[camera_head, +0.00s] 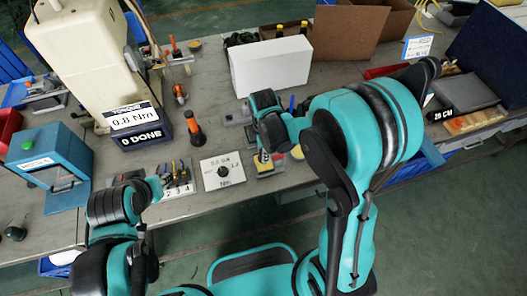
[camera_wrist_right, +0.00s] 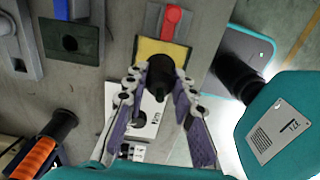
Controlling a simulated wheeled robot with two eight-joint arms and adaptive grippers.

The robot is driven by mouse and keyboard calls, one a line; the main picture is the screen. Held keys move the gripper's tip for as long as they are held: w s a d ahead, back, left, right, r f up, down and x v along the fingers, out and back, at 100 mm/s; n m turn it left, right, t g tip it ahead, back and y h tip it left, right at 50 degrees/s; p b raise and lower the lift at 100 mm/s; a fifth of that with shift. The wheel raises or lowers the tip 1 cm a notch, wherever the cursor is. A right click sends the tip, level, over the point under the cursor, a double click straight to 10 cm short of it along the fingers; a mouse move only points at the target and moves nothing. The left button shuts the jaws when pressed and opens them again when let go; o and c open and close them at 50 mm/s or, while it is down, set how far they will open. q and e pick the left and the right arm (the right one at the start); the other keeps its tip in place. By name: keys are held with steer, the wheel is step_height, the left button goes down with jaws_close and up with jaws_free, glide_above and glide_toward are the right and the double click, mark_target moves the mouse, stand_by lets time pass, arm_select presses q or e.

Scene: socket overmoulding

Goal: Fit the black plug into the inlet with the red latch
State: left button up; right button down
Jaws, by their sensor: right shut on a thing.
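My right gripper (camera_wrist_right: 160,92) is shut on the black plug (camera_wrist_right: 160,72), which sits between its fingertips in the right wrist view. The inlet with the red latch (camera_wrist_right: 171,20) is just beyond the plug, on a yellow-faced base (camera_wrist_right: 148,47). The plug overlaps the yellow base in this view; I cannot tell whether they touch. In the head view my right gripper (camera_head: 268,150) is over the yellow base (camera_head: 264,168), and the plug is hard to make out. My left gripper (camera_head: 156,188) is low at the left, its fingers unclear.
A white card with a black knob (camera_head: 223,171) lies left of the inlet. A dark green block with a hole (camera_wrist_right: 72,42) and a blue latch (camera_wrist_right: 70,8) stand nearby. An orange-ringed tool (camera_head: 194,130), numbered rack (camera_head: 176,178) and white box (camera_head: 270,66) surround the area.

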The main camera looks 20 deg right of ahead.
steer(key=shift+f+b, duration=1.05)
steer(key=shift+f, duration=0.15)
steer(key=c, duration=1.2)
jaws_free()
steer(key=shift+r, duration=0.1)
step_height(320, 180, up, 12)
steer(key=shift+f, duration=0.1)
steer(key=shift+s+d+r+m, duration=0.2)
steer(key=shift+s+r+m, duration=0.15)
steer(key=shift+m, duration=0.25)
steer(key=s+d+r+m+t, duration=0.1)
steer(key=s+m+t, duration=0.1)
steer(key=m, duration=0.3)
steer(key=s+d+r+m+t, duration=0.1)
steer(key=s+d+m+t, duration=0.1)
steer(key=s+m, duration=0.2)
steer(key=s+d+r+m+t, duration=0.1)
steer(key=s+m+t, duration=0.2)
steer(key=m, duration=0.5)
steer(key=shift+s+d+r, duration=0.1)
steer(key=shift+s+d, duration=0.05)
steer(key=shift+s, duration=0.15)
